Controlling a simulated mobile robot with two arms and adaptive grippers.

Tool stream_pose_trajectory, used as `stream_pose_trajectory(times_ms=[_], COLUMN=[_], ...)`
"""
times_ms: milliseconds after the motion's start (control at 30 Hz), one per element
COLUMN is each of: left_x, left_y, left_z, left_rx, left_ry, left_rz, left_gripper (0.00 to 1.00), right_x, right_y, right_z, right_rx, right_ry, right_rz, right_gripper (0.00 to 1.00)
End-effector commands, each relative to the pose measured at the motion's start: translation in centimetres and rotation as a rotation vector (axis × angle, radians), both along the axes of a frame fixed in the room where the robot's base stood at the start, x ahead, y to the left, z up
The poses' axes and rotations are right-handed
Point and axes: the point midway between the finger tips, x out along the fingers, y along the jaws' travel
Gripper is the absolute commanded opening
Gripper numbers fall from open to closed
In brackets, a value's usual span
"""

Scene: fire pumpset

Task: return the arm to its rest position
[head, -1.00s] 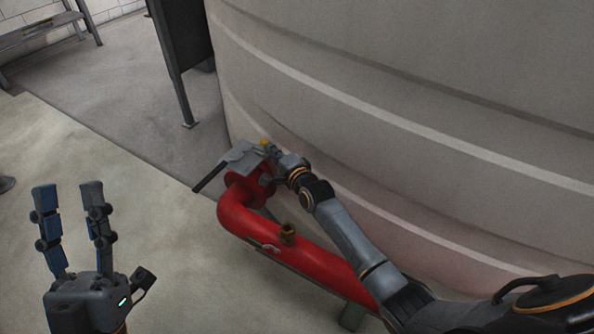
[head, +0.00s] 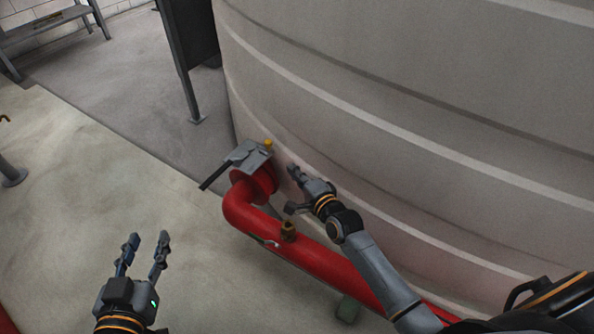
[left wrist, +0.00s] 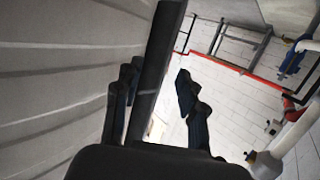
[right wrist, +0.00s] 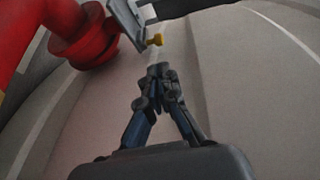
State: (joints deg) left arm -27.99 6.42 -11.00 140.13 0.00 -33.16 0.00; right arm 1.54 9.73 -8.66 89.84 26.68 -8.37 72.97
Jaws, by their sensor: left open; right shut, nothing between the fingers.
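My right gripper (head: 293,172) is beside the large grey tank, just right of the valve on the red pipe, and touches nothing that I can see. In the right wrist view its fingers (right wrist: 158,72) are together and empty. My left gripper (head: 147,240) is over the bare floor at the lower left, its two fingers apart and nothing between them. The left wrist view also shows its spread fingers (left wrist: 155,90).
The grey valve box (head: 246,154) with a dark lever and yellow knob (head: 268,142) sits on the red pipe (head: 300,254) close to my right gripper. The tank (head: 420,120) fills the right. Floor at left is open.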

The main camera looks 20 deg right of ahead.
Motion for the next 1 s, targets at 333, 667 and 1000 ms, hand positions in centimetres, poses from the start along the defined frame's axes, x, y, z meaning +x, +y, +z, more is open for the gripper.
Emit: stream_pose_trajectory(times_ms=[333,667,1000], left_x=[-0.6,-0.6,-0.6], left_y=[0.4,0.4,0.3], left_z=[-1.6,-1.5,-1.5], left_rx=[0.022,0.021,0.021], left_ry=[0.087,0.085,0.084], left_rz=[0.005,0.005,0.005], left_gripper=[0.41,0.41,0.41], right_x=[-1.0,-1.0,-5.9], right_y=[-0.2,-0.2,3.0], right_z=[0.2,0.1,2.1], right_rx=[0.0,0.0,-0.386], right_ry=[0.0,0.0,-0.048], right_rz=[0.0,0.0,0.122], right_gripper=[0.0,0.0,0.0])
